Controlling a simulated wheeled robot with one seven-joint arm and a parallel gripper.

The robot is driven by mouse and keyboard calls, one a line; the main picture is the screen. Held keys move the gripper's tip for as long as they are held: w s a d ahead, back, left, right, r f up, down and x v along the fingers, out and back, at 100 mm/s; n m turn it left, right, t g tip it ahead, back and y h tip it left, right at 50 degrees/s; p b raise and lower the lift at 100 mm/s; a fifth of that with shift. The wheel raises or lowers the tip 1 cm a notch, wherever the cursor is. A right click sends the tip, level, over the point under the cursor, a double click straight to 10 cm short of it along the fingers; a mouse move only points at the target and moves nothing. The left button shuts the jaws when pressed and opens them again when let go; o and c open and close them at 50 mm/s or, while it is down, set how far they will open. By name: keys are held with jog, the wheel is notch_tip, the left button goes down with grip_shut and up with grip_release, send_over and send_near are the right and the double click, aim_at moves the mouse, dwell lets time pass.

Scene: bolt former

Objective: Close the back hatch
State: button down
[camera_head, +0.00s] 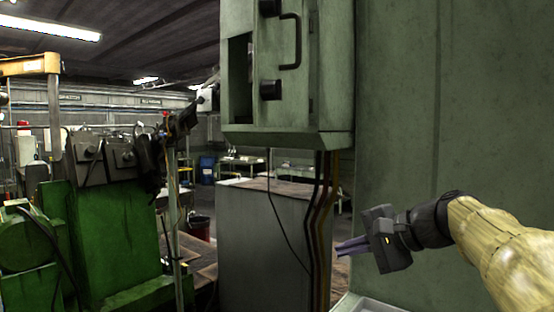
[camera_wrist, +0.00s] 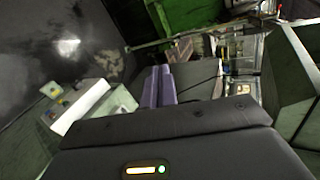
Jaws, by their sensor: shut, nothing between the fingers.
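My gripper (camera_head: 340,247) is at the lower right of the head view, in front of a large pale green machine panel. Its fingers point left and are shut with nothing between them. In the wrist view the purple fingers (camera_wrist: 159,86) lie side by side. A green cabinet (camera_head: 300,110) stands above and left of the gripper, clearly apart from it.
Cables (camera_head: 322,225) hang below the cabinet, left of my gripper, beside a grey box (camera_head: 262,245). The large green panel (camera_head: 440,90) fills the right side. Green machinery (camera_head: 115,235) stands at the left. A pale box (camera_wrist: 85,103) shows at the left of the wrist view.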

aim_at(260, 110)
jog(key=s+r+n+y, duration=0.2)
jog(key=s+r, duration=0.3)
jog(key=r, duration=0.8)
jog(key=s+r+n+g+y+p, duration=0.1)
jog(key=s+r+n+y, duration=0.2)
jog(key=r, duration=0.9)
jog(key=shift+s+a+r+n+y, duration=0.3)
jog(key=shift+s+r+y, duration=0.1)
jog(key=shift+s+y, duration=0.65)
jog(key=shift+w, duration=0.1)
jog(key=p+x, duration=0.6)
jog(key=x, duration=0.7)
jog(key=shift+a, duration=0.15)
jog(key=shift+a+f, duration=0.15)
jog(key=shift+a, duration=0.25)
jog(key=shift+w, duration=0.1)
